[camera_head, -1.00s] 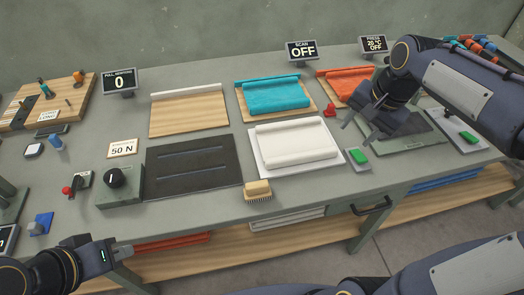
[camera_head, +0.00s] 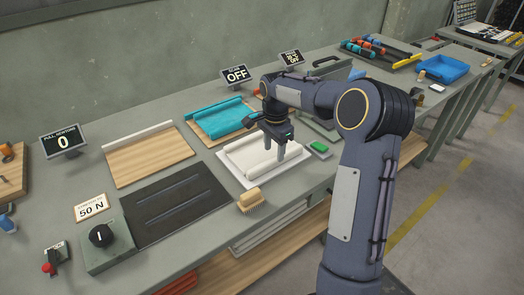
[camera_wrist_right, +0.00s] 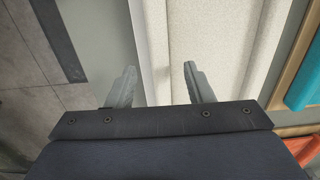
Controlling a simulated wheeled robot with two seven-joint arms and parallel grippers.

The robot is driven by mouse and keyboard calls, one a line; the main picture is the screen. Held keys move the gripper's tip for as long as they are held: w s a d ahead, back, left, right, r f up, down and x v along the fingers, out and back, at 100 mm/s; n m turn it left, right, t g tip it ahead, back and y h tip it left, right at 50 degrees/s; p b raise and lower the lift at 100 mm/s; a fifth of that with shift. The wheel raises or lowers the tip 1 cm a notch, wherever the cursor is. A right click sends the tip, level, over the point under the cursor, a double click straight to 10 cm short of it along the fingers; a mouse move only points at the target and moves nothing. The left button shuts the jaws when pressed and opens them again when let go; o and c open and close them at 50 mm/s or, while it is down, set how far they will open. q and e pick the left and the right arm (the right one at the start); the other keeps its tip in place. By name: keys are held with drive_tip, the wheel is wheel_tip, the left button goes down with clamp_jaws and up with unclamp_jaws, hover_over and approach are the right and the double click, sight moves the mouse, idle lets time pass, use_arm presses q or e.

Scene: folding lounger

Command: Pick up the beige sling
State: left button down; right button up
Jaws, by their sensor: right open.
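The beige sling (camera_head: 243,153), a pale off-white cloth with rolled long edges, lies on a white tray (camera_head: 237,180) in the middle of the bench. My right gripper (camera_head: 275,149) is open and points down over the sling's right part, hiding some of it. In the right wrist view the sling (camera_wrist_right: 212,35) fills the upper middle. The open fingers (camera_wrist_right: 160,78) there straddle the sling's near rolled edge and the tray's border (camera_wrist_right: 152,40), with nothing between them gripped. Whether the fingertips touch the cloth cannot be told. My left gripper is out of view.
A teal sling (camera_head: 220,118) lies on a board behind. A brush (camera_head: 250,201) sits in front of the tray, and a green block (camera_head: 320,147) lies to the right. A dark slotted plate (camera_head: 175,207) is to the left. A blue bin (camera_head: 444,69) stands farther right.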

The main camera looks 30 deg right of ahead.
sight(274, 158)
wheel_tip(274, 158, down, 3)
drive_tip(key=shift+f, duration=0.2)
drive_tip(key=shift+c, duration=0.2)
drive_tip(key=c, duration=1)
drive_tip(key=shift+r, duration=0.1)
